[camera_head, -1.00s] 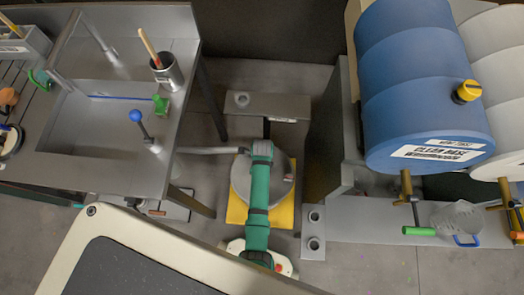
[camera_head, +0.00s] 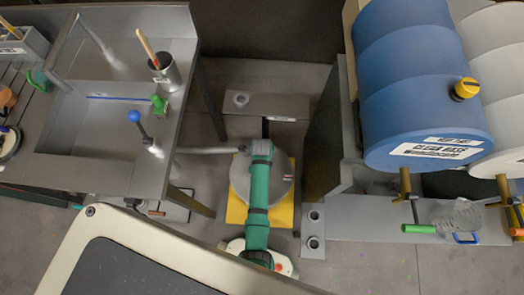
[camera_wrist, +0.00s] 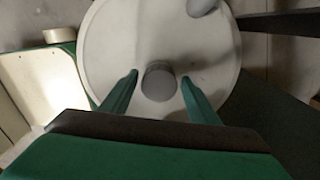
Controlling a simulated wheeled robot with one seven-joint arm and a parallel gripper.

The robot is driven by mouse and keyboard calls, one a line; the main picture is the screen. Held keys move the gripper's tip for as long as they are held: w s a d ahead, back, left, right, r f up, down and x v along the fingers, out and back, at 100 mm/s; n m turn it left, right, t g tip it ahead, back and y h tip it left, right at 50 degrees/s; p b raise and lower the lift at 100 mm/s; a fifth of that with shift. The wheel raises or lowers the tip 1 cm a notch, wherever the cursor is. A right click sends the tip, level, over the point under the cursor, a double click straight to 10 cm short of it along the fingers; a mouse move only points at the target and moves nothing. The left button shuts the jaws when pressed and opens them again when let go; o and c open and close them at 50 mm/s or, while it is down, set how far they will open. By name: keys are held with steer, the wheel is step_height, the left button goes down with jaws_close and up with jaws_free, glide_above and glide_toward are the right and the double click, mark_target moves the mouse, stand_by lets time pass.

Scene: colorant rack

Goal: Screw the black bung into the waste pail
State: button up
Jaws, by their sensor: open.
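The grey waste pail (camera_head: 281,188) stands on a yellow mat, partly covered by my green arm in the head view. In the wrist view its pale round top (camera_wrist: 115,35) fills the middle. A dark grey round plug, which looks like the black bung (camera_wrist: 159,86), sits near the centre of that top. I cannot tell how far it is seated. My gripper (camera_wrist: 159,76) is open, with one green finger on each side of the plug and a gap to both. In the head view my arm hides the fingers and the plug.
A steel sink bench (camera_head: 100,170) stands to the left, with a pipe (camera_head: 212,150) reaching toward the pail. To the right are a blue drum (camera_head: 420,80) and a pale drum, with taps and a clear jug (camera_head: 460,215) below. Yellow mat (camera_head: 236,212) edges show around the pail.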

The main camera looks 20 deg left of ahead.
steer(key=n, duration=0.6)
steer(key=shift+s+a+n, duration=0.1)
steer(key=shift+a+n, duration=0.05)
steer(key=shift+n, duration=0.15)
steer(key=n, duration=0.6)
steer(key=shift+a, duration=0.1)
steer(key=shift+d, duration=0.2)
steer(key=shift+d, duration=0.2)
steer(key=c, duration=1)
steer(key=shift+o, duration=0.2)
steer(key=m, duration=0.6)
steer(key=shift+f+m, duration=0.1)
steer(key=shift+m, duration=0.3)
steer(key=m, duration=0.7)
steer(key=shift+a, duration=0.15)
